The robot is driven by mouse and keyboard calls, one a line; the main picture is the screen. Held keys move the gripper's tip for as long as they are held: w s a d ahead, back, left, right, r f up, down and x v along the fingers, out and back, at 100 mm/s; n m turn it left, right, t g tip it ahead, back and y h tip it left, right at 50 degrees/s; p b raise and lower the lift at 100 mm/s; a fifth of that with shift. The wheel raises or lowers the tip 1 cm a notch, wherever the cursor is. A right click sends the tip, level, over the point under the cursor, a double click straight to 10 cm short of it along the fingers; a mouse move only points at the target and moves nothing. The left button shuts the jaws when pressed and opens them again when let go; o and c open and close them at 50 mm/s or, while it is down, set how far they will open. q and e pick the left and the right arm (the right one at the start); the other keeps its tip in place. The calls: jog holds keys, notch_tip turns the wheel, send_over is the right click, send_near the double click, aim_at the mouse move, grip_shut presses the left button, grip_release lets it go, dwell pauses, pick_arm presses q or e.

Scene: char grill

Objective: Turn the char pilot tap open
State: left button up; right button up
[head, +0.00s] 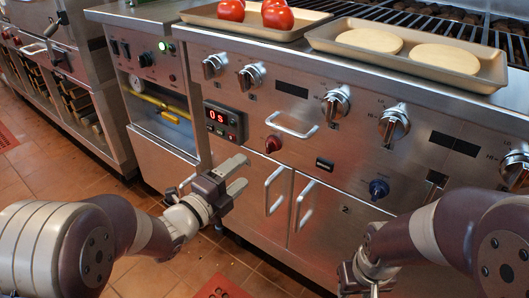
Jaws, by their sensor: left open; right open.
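The grill front carries a small red knob (273,144) left of centre and a small blue knob (379,188) lower right. I cannot tell from their markings which one is the char pilot tap. My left gripper (246,173) is open and empty in front of the cabinet, below and left of the red knob, apart from it. My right gripper (358,284) is low at the bottom edge, below the blue knob and apart from it. Its fingers are partly cut off by the frame.
Several larger silver knobs (394,124) line the panel. A red digital display (217,116) sits left of the red knob. Bar handles (306,205) stick out from the cabinet doors. A tray with tomatoes (207,18) and a tray with pale discs (487,83) rest on top.

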aim_at(268, 149)
pick_arm(q)
jog(key=b+x, duration=0.1)
jog(key=x, duration=0.4)
jog(key=b+x, duration=0.2)
jog(key=x, duration=0.3)
jog(key=shift+w+d+f+b, duration=0.15)
jog(key=shift+w+f+b, duration=0.05)
jog(key=shift+b, duration=0.1)
jog(key=shift+w+d+r, duration=0.1)
jog(key=shift+w, duration=0.05)
jog(key=c, duration=1)
